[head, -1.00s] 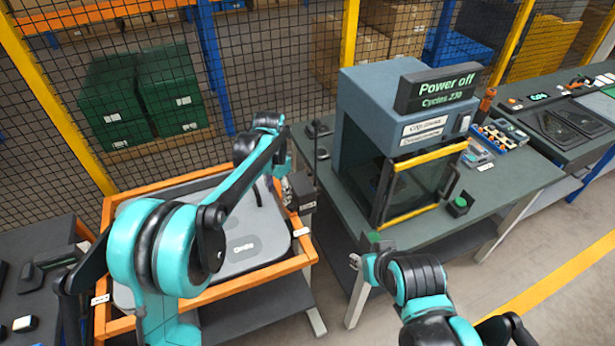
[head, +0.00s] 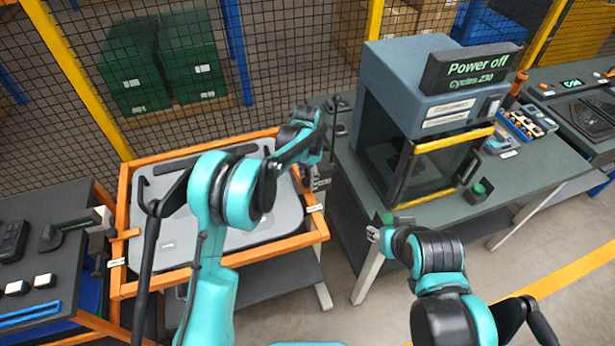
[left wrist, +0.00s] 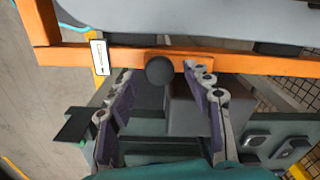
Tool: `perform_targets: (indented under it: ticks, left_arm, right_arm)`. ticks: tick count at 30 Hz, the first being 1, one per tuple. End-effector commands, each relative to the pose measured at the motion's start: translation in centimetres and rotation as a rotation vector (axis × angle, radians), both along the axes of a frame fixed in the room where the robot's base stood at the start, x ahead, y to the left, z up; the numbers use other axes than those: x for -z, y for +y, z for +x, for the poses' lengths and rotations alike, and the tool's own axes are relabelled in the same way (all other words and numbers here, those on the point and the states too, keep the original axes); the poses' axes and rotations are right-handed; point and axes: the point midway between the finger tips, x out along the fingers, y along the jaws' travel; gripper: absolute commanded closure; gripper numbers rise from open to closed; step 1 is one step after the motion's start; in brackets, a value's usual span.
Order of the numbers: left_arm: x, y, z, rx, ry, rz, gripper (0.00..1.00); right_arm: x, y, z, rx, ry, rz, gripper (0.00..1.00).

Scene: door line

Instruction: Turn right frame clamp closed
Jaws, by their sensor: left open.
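The right frame clamp (head: 322,185) is a dark block at the right side of the orange frame (head: 308,238), partly hidden by my left arm in the head view. In the left wrist view, its round black knob (left wrist: 159,70) stands against the orange rail, with the dark grey block (left wrist: 193,112) behind. My left gripper (left wrist: 162,84) is open, one finger on each side of the knob. I cannot tell whether either finger touches it. In the head view the left gripper (head: 308,172) is small beside the clamp. My right gripper (head: 373,234) is near the bench's front edge, its jaws too small to judge.
A grey panel (head: 180,245) lies in the orange frame. Another clamp (head: 100,250) is on the frame's left side. A machine (head: 400,85) reading "Power off" stands on the right bench (head: 535,175). A white label (left wrist: 100,58) is on the rail.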

Motion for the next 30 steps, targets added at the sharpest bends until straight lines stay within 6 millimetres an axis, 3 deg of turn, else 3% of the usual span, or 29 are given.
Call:
perform_targets:
  ticks: [4, 5, 10, 22, 30]
  left_arm:
    - [-0.03, 0.01, 0.01, 0.000, 0.000, 0.000, 0.49]
    - [-0.03, 0.01, 0.01, 0.000, 0.000, 0.000, 0.55]
    - [-0.04, 0.01, 0.01, 0.000, 0.000, 0.000, 0.99]
    - [-0.01, 0.02, 0.03, -0.042, 0.000, 0.000, 1.00]
    - [0.06, 0.08, 0.10, -0.208, 0.000, 0.000, 1.00]
  right_arm:
    - [-0.03, 0.00, 0.00, 0.000, 0.000, 0.000, 0.60]
    - [-0.03, 0.00, 0.00, 0.000, 0.000, 0.000, 0.60]
    - [-0.01, 0.00, 0.00, 0.000, 0.000, 0.000, 0.60]
    - [0.21, 0.00, 0.00, 0.000, 0.000, 0.000, 0.60]
    - [0.93, 0.00, 0.00, 0.000, 0.000, 0.000, 0.60]
